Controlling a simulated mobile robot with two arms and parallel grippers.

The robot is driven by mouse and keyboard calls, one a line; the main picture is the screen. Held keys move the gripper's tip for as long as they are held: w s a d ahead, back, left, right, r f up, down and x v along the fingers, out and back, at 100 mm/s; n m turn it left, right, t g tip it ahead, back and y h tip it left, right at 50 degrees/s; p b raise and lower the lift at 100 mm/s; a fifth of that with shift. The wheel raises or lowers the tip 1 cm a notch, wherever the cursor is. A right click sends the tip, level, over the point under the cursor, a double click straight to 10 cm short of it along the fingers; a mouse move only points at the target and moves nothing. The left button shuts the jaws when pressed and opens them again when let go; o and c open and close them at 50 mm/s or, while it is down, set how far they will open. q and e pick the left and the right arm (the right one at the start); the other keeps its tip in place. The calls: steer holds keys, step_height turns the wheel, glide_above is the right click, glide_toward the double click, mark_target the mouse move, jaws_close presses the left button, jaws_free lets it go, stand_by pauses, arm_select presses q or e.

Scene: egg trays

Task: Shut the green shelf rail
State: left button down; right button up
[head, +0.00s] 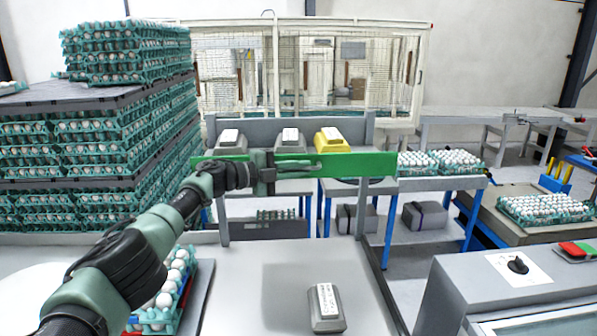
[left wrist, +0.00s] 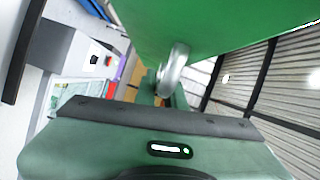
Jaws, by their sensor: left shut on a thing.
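The green shelf rail (head: 358,165) is a long flat bar across the front of the grey shelf (head: 228,198). Its right end sticks out past the right post and looks taller than its left end. My left gripper (head: 266,172) is at the left-middle part of the rail, shut on it. In the left wrist view, the green rail (left wrist: 215,22) fills the top, and a metal handle (left wrist: 173,72) on it reaches down to the gripper (left wrist: 160,112). The fingertips' exact contact is hard to see. My right gripper is not in view.
Two grey boxes (head: 232,142) and a yellow box (head: 331,140) stand on the shelf behind the rail. Another grey box (head: 326,308) lies on the near table (head: 270,282). An egg tray (head: 185,312) is below my left arm. Tall egg stacks (head: 75,190) stand left.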

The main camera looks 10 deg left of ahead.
mark_target(293, 169)
arm_select(q)
steer(key=shift+r, duration=0.1)
stand_by(0.5)
steer(key=c, duration=1.5)
jaws_free()
steer(key=shift+w, duration=0.1)
steer(key=shift+a, duration=0.1)
steer(key=b+v, duration=0.2)
steer(key=v, duration=0.5)
steer(key=shift+s+a, duration=0.2)
steer(key=shift+s, duration=0.05)
